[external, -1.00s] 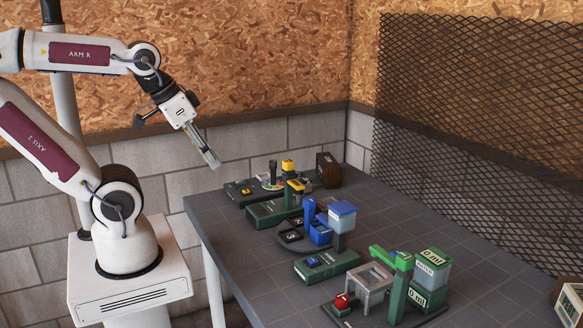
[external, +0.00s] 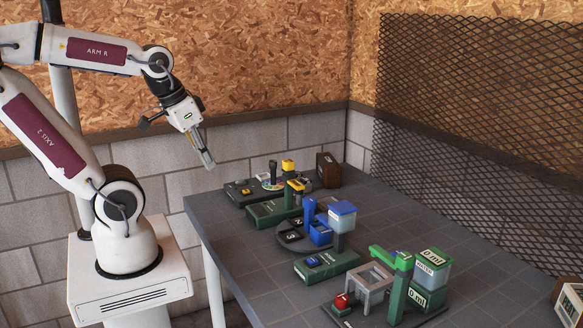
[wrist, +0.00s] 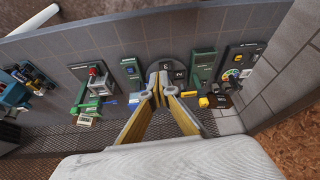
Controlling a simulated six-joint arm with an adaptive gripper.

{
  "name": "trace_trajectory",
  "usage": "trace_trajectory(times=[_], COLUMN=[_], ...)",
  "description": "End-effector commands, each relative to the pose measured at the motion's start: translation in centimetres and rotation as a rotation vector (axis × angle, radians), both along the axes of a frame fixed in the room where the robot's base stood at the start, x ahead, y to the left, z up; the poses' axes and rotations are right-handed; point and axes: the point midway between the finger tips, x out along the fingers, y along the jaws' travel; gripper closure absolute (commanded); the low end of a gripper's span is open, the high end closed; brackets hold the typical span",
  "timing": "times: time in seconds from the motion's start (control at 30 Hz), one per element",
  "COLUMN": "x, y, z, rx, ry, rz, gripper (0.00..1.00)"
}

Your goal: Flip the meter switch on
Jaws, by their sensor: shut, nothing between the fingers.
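My gripper (external: 209,164) hangs in the air at the left of the table's far end, fingers pointing down and shut on nothing. Its fingers also fill the middle of the wrist view (wrist: 167,88). A dark panel (external: 233,196) at the far end of the table carries a multicoloured dial (external: 270,185) and a small yellow switch (external: 246,191). It looks like the meter, but its label is too small to read. The panel is at the right in the wrist view (wrist: 236,62). My gripper is apart from it, and the switch position cannot be told.
Closer on the grey table (external: 235,245) stand a green box with yellow parts (external: 268,212), a dark numbered base (external: 291,240), a green box with a blue switch (external: 325,265) and a water tank (external: 432,265). A brown box (external: 327,170) stands behind. Mesh borders the right side.

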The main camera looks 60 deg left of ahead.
Motion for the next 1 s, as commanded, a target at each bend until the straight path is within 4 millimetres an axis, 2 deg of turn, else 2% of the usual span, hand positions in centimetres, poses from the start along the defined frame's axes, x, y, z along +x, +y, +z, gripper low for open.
trace_trajectory(times=[0.57,1.0], x=[1.5,3.9], y=[5.6,11.3], z=[-4.5,-7.7], rx=[0.03,0.086], ry=[0.18,0.22], rz=[0.139,0.207], gripper=[1.0,1.0])
